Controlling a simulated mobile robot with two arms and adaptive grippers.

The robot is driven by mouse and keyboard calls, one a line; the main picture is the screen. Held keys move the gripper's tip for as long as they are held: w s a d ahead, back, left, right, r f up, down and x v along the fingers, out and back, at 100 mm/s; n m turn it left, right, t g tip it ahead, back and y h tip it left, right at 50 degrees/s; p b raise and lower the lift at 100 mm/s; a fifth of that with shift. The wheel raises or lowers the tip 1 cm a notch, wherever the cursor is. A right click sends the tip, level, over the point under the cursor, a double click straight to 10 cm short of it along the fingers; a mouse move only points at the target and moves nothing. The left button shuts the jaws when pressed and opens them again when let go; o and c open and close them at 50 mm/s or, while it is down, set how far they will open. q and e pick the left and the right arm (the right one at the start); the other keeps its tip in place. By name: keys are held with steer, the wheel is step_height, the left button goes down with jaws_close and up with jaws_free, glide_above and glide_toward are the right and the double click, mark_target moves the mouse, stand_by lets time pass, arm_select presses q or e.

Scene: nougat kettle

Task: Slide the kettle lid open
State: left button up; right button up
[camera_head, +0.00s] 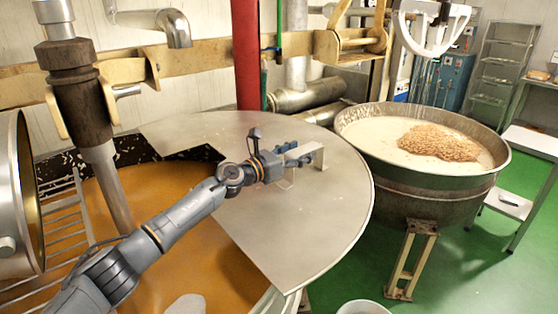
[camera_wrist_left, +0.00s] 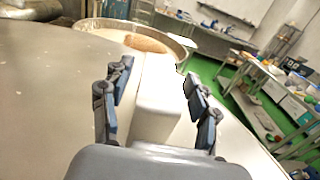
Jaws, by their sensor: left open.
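The kettle lid (camera_head: 325,215) is a flat, pale metal sheet with a round outer edge. It covers the right part of the kettle, and amber-brown contents (camera_head: 160,195) show to its left. A light bracket-shaped handle (camera_head: 319,158) stands on the lid. My left gripper (camera_head: 298,153) is at the handle with its fingers open. In the left wrist view the handle (camera_wrist_left: 157,110) lies between the two spread fingers, with visible gaps beside it. The lid (camera_wrist_left: 50,80) fills the left of that view. My right gripper is not in view.
A red column (camera_head: 246,55) rises behind the lid. A metal bowl (camera_head: 425,190) with pale, nut-topped contents stands to the right. Green floor (camera_head: 370,255) is clear between them, with a white bucket (camera_head: 363,307) in front.

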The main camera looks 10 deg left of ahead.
arm_select(q)
steer(key=v, duration=1)
steer(key=shift+s, duration=0.1)
steer(key=shift+f, duration=0.1)
